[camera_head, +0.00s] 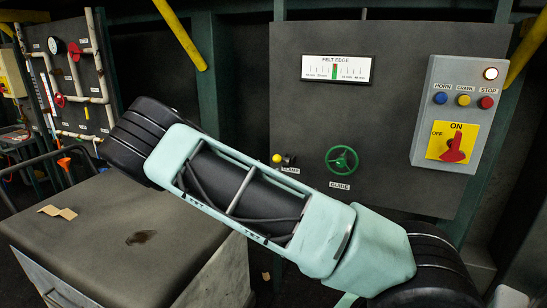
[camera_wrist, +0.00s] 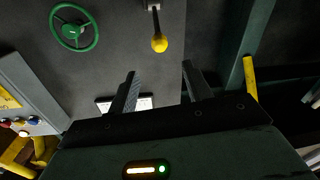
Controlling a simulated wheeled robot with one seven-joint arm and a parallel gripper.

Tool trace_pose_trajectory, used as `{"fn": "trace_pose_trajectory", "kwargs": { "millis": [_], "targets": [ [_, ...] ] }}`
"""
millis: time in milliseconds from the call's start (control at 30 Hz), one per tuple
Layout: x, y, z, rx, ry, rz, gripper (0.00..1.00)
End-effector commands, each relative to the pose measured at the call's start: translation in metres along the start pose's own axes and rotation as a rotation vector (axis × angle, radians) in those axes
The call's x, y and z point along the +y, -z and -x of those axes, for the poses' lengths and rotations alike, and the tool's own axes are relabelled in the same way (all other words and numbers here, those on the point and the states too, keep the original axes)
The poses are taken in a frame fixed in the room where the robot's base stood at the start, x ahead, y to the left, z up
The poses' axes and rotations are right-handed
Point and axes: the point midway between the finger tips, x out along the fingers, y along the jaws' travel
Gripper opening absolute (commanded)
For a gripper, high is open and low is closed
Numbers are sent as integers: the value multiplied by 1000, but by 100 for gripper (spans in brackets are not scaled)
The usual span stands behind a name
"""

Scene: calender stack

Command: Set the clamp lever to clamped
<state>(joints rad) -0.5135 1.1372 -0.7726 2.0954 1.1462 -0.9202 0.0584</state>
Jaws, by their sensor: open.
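The clamp lever has a yellow ball knob (camera_head: 277,158) and a short dark stem on the dark panel. My gripper is not visible in the head view.
A green guide handwheel (camera_head: 342,160) is right of the lever. The felt edge gauge (camera_head: 337,69) is above. A grey control box (camera_head: 459,115) with buttons and a red switch is at right. A dark-topped cabinet (camera_head: 120,230) stands at lower left. Yellow bars (camera_head: 180,33) cross the frame.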

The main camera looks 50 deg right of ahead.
Motion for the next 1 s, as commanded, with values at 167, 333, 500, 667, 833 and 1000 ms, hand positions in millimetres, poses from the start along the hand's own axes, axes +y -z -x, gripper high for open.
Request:
{"fn": "trace_pose_trajectory", "kwargs": {
  "millis": [167,333,500,667,833,1000],
  "targets": [
    [1,2,-40,-1,-1,1,50],
    [1,2,-75,-1,-1,1,50],
    [1,1,-107,-2,0,1,50],
    [0,0,-126,-3,2,1,50],
    [0,0,-136,-3,2,0,50],
    [-1,-1,-137,-3,2,0,50]
  ]
}}
